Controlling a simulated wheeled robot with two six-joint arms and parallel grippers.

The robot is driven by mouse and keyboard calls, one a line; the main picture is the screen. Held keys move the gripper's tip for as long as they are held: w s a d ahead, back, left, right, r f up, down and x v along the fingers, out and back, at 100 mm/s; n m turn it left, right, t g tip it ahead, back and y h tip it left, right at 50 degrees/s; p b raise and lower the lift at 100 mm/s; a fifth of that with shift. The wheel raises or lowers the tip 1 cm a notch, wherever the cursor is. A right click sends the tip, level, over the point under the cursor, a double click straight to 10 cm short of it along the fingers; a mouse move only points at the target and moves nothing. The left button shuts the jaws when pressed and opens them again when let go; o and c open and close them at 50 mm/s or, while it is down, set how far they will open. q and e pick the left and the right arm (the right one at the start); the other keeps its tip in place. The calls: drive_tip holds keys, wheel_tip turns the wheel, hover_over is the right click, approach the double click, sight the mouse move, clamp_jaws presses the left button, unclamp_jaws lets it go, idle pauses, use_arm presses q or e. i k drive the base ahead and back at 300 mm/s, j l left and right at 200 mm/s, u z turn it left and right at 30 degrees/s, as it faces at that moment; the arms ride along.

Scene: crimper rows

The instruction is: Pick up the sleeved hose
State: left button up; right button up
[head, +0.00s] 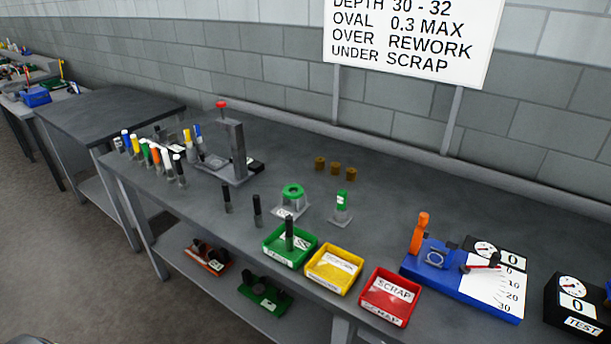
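Two short dark hose pieces stand upright on the grey workbench: one hose piece (227,197) and, to its right and nearer, another hose piece (257,210). A third dark hose piece (289,232) stands upright in the green tray (271,254). The lower ends look greyer, but they are too small to tell which carries a sleeve. Neither of my grippers is in view.
A crimper-like press (236,152) with a red knob stands behind the hoses. Colored-top cylinders (155,155) line the left end. A green ring fixture (292,192), yellow tray (334,288), red tray (404,310) and blue gauge base (480,302) stand to the right.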

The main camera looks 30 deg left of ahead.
sight(258, 216)
drive_tip(key=l+u, duration=0.1)
drive_tip(key=u, duration=1.2)
